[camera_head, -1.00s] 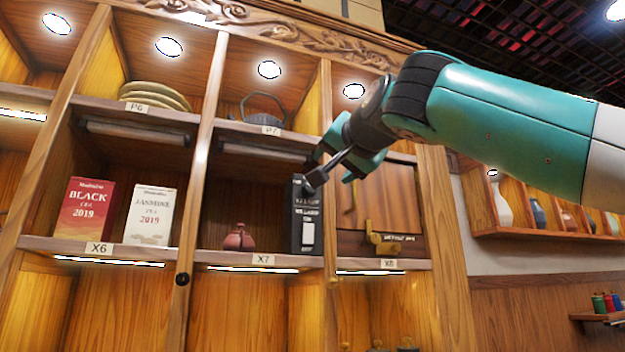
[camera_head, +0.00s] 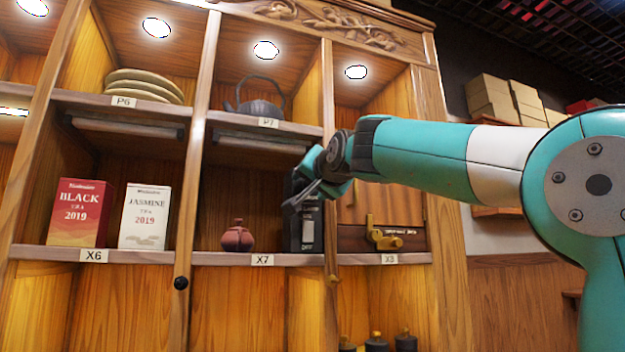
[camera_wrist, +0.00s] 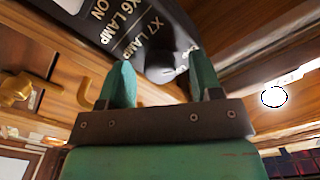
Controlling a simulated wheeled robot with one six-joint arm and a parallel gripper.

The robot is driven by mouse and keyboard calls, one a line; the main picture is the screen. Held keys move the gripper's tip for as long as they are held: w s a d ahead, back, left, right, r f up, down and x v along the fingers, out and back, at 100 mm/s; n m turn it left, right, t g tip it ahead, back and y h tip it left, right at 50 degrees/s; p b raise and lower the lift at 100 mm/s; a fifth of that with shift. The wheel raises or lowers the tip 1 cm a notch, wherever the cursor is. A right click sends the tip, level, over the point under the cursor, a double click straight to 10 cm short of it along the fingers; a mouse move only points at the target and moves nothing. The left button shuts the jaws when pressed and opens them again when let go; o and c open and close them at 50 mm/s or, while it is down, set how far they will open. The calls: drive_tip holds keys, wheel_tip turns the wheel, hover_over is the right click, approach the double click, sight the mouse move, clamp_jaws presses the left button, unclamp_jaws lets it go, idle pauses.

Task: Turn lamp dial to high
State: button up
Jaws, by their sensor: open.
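A black box-shaped unit (camera_head: 308,232) stands on the shelf at the right end of the X7 compartment. In the wrist view its dark face (camera_wrist: 95,18) carries white lettering reading "X6 LAMP", "X7 LAMP" and "ON". A rounded dark part with small pale marks (camera_wrist: 168,66), seemingly the dial, lies between and beyond my fingers; its setting cannot be read. My gripper (camera_head: 306,190) is open in front of the unit's upper part and hides some of it. Both green fingers (camera_wrist: 160,70) show apart in the wrist view; whether they touch the dial cannot be told.
A small reddish pot (camera_head: 237,237) stands left of the unit. A brass fitting (camera_head: 384,238) sits on the wooden panel to the right, also in the wrist view (camera_wrist: 22,92). Tea boxes (camera_head: 80,213) stand further left. A dark kettle (camera_head: 258,100) is on the shelf above.

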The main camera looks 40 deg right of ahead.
drive_tip(key=shift+c, duration=0.4)
drive_tip(key=c, duration=0.8)
drive_tip(key=shift+c, duration=0.2)
drive_tip(key=shift+f+m+b, duration=0.1)
drive_tip(key=shift+m+b, duration=4.55)
drive_tip(key=shift+m, duration=7.25)
